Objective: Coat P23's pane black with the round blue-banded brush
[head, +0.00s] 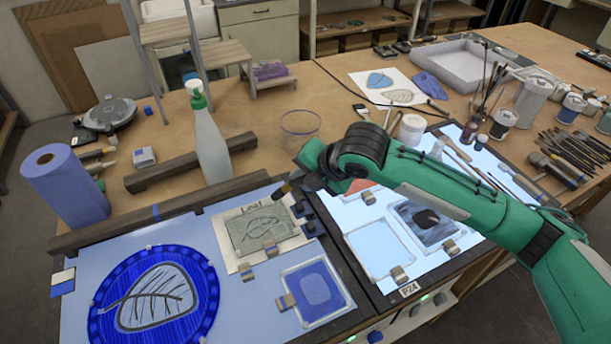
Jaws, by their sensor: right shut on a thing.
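My right gripper (310,168) reaches in from the right over the gap between the two work panels. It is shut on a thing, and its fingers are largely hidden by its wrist. A short dark brush-like piece (283,190) shows just below it, above the left panel; I cannot make out a blue band. No P23 label is readable. The lit right panel carries a label P24 (410,290), a pale clear pane (380,248) and a pane with a black patch (427,219). My left gripper is not in view.
On the left panel lie a round blue leaf piece (190,325) and a grey-green leaf pane (258,230). A spray bottle (210,145), blue paper roll (65,185) and clear glass (300,128) stand behind. Jars, brushes and a white tray (455,75) crowd the right.

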